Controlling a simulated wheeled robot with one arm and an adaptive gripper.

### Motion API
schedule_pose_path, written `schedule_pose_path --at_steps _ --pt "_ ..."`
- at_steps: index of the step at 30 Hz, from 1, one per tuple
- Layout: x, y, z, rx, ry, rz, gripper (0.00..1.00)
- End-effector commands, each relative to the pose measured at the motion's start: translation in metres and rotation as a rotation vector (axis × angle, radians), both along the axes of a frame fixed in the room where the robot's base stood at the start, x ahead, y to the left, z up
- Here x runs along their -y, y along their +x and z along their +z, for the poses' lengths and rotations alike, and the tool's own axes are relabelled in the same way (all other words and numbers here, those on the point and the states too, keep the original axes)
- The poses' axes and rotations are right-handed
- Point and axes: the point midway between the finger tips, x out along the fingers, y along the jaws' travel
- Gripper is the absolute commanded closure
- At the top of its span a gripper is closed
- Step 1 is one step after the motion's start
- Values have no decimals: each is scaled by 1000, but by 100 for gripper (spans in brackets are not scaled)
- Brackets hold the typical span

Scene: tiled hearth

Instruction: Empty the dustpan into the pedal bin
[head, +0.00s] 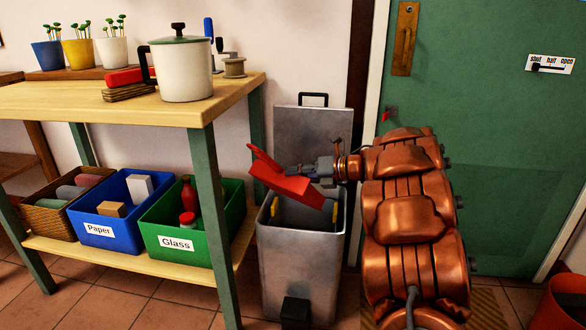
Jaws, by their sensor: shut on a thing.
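The red dustpan (285,182) is over the open mouth of the pedal bin, tilted down to the right. Its lower right end reaches into the bin's opening. My gripper (303,173) comes in from the right and is shut on the dustpan. I cannot make out any sweepings on the pan or in the bin. The grey metal pedal bin (302,262) stands on the floor with a black pedal (296,310) at its front. Its lid (312,128) stands upright behind the opening. Yellow pieces show at both sides of the bin's mouth.
A wooden workbench (120,100) stands left of the bin, its green leg close by. A white pot (182,70) is on top. The lower shelf holds a blue Paper box (93,230) and a green Glass box (163,252). A green door (500,130) is behind my arm.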

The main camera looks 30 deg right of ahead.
Motion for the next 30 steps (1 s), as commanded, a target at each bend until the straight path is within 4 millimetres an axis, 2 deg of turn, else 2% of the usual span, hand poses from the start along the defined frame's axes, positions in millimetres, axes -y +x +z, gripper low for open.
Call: schedule_pose_path --at_steps 1,30 --pt "2 1 5 -3 13 0 100" --pt "43 16 14 -103 273 -1 100"
